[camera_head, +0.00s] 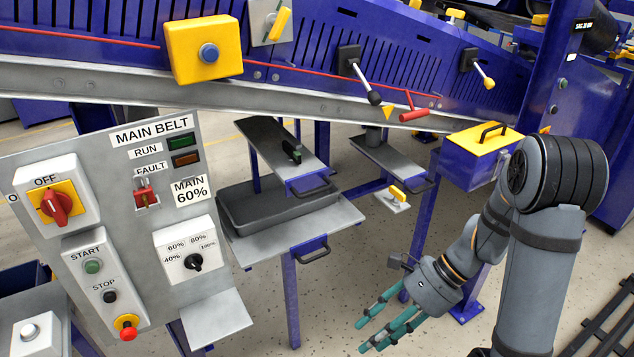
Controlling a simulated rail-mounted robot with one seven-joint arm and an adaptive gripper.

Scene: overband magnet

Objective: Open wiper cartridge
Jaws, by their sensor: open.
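No part is labelled as the wiper cartridge, so I cannot tell for sure which it is. Under the conveyor, a grey-topped slide unit with a blue front and dark handle (312,188) extends toward me. A similar unit (417,183) sits further right. Below is a lower shelf with a blue handle bracket (311,250). My gripper (363,336), with green fingers, is open and empty at the bottom centre-right. It points down-left, well apart from these units and their handles.
A control panel (190,265) with a red OFF switch stands at front left. A black tray (268,205) lies on the lower shelf. A blue box with a yellow lid (484,139) stands behind my arm. Levers (360,75) hang on the conveyor side. Floor around my gripper is clear.

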